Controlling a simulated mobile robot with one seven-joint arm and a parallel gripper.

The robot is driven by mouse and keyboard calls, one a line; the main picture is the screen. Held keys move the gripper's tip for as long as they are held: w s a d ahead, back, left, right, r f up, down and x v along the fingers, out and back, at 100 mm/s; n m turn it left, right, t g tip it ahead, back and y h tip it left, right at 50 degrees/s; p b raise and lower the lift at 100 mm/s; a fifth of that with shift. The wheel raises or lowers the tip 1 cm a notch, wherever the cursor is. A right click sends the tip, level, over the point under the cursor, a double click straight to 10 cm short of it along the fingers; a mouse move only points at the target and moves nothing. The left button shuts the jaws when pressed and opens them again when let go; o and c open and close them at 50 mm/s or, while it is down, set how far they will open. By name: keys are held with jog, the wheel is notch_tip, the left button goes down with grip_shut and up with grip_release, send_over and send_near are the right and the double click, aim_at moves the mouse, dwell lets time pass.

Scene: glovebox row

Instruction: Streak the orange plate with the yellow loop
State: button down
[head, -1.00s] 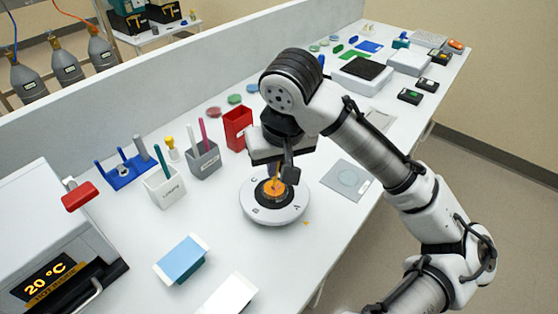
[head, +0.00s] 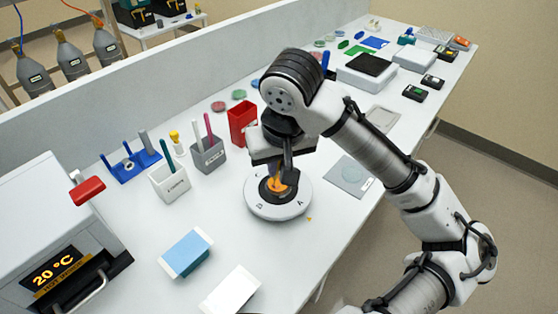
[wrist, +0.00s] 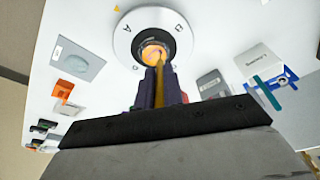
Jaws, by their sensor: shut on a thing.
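The orange plate (head: 275,185) sits in the dark centre of a round white lettered turntable (head: 262,208). In the wrist view, the plate (wrist: 153,50) is just beyond my fingertips. My gripper (head: 289,176) is above the plate and hides part of it. In the wrist view, my gripper (wrist: 160,92) is shut on the yellow loop (wrist: 161,72), whose handle runs between the dark fingers towards the plate. The loop's tip overlaps the plate in the picture; I cannot tell whether it touches.
Left of the turntable stand a white holder (head: 171,186), a grey holder (head: 209,158) and a red holder (head: 241,124). A blue-topped box (head: 187,252) and a white block (head: 230,294) lie in front. A grey pad (head: 351,174) is to the right.

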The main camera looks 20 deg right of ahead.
jog(key=shift+w+a, duration=0.2)
jog(key=shift+w, duration=0.15)
dwell(0.3)
jog(key=shift+w+d+p, duration=0.35)
jog(key=shift+w+d, duration=0.1)
jog(key=shift+d, duration=0.2)
jog(key=shift+w+d+p, duration=0.35)
jog(key=shift+w+d, duration=0.1)
jog(key=shift+d, duration=0.2)
dwell(1.7)
jog(key=w+p+v, duration=0.1)
jog(key=p+v, duration=0.2)
jog(key=v, duration=0.2)
jog(key=shift+r, duration=0.55)
